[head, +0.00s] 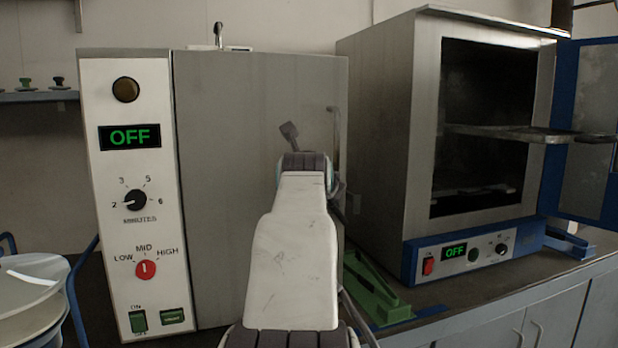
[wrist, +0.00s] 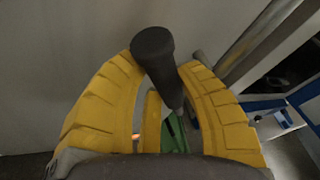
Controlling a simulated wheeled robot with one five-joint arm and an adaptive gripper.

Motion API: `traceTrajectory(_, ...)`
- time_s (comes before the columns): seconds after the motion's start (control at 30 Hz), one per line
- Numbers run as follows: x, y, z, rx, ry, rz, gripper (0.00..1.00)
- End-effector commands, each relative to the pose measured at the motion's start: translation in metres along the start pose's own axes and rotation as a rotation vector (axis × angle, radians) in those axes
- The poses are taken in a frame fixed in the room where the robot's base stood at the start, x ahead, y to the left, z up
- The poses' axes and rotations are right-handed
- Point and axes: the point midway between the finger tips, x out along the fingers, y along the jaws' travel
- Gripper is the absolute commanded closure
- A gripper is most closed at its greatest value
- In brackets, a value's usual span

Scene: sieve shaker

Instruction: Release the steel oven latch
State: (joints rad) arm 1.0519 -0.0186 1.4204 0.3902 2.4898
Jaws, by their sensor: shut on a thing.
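The steel oven (head: 255,95) stands left of centre in the head view, its plain front door shut and its display reading OFF. Its latch (head: 289,130) is a dark, tilted lever with a blunt end, showing just above my arm. In the wrist view the dark latch lever (wrist: 153,45) stands up between the two yellow fingers of my gripper (wrist: 163,70). The fingers are closed around it, one on each side. In the head view my own arm hides the gripper and the lower part of the latch.
A vertical bar handle (head: 334,130) runs beside the latch on the right. The blue-based oven (head: 385,130) stands to the right with its door (head: 590,130) open and a rack inside. A green object (head: 378,290) lies on the counter between them. Round pale sieves or pans (head: 30,285) sit at left.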

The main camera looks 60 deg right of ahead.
Motion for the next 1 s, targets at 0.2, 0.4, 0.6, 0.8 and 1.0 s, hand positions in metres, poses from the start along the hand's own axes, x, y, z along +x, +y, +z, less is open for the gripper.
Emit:
traceTrajectory(0.2,0.0,-0.001,0.001,-0.002,-0.002,-0.003,0.53)
traceTrajectory(0.4,0.0,0.0,0.0,-0.001,-0.001,-0.001,0.41)
traceTrajectory(0.6,-0.001,0.0,0.0,-0.001,0.0,0.0,0.41)
traceTrajectory(0.8,-0.015,-0.001,0.001,-0.001,-0.002,-0.001,0.41)
traceTrajectory(1.0,-0.047,-0.001,0.001,-0.001,-0.002,-0.002,0.41)
